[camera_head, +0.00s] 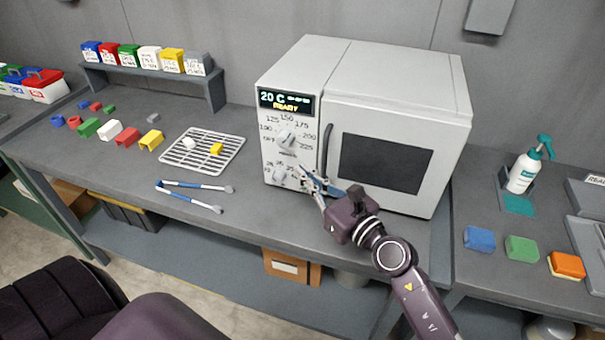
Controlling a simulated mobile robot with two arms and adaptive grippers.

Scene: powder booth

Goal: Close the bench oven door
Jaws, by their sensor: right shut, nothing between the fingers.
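The white bench oven (365,75) stands on the grey bench, right of centre. Its door (385,120), with a dark window and a dark upright handle (326,150), looks flush with the front; I see no gap along its edges. The display (286,102) reads 20 C, READY. Two knobs sit below it on the left panel. My right gripper (312,186) is shut and empty in front of the lower part of the oven, by the door's lower left corner. I cannot tell whether it touches the door. My left gripper is not in view.
A wire rack (203,150) with two small blocks and blue-handled tongs (193,192) lie left of the oven. Several coloured blocks and a bin shelf (150,77) are farther left. A pump bottle (523,172) and coloured pads are on the right.

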